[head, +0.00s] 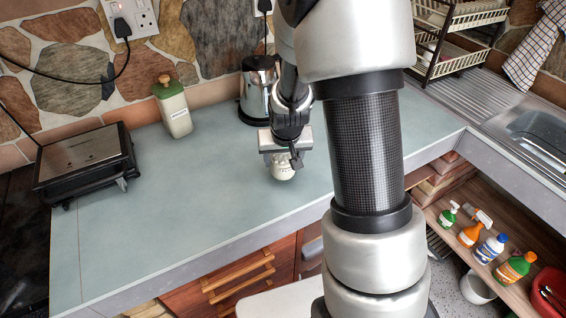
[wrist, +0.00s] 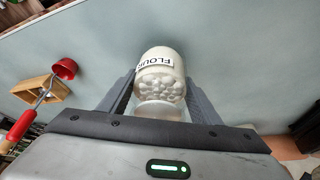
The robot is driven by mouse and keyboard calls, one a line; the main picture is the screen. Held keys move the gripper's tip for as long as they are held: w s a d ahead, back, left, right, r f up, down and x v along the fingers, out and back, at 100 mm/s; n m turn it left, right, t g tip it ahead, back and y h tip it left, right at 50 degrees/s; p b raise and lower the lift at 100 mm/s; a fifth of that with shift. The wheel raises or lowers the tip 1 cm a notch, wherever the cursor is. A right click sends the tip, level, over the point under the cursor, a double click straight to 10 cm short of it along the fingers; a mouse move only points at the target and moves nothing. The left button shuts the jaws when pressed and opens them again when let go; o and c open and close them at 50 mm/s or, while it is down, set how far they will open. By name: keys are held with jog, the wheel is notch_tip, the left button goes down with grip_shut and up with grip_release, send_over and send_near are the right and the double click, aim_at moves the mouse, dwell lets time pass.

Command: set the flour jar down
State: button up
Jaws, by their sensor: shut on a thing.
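The flour jar (wrist: 160,72) is cream-white, with a label reading FLOUR and a bumpy, paler lower part in the wrist view. My gripper (wrist: 158,100) is shut on it, with one dark finger on each side. In the head view the jar (head: 283,170) shows just below my gripper (head: 284,155), over the grey-green counter (head: 210,200) near its front edge. I cannot tell whether the jar's base touches the counter.
A steel kettle (head: 257,90) stands behind my gripper. A cream bottle with a green top (head: 172,108) and a black grill (head: 86,163) are to the left. The counter between the grill and the jar is clear. A sink (head: 540,135) is at the right.

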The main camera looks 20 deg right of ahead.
jog(key=shift+f, duration=0.75)
jog(key=shift+f, duration=0.1)
jog(key=o, duration=1.1)
jog(key=shift+f, duration=0.15)
jog(key=shift+c, duration=0.2)
jog(key=o, duration=0.4)
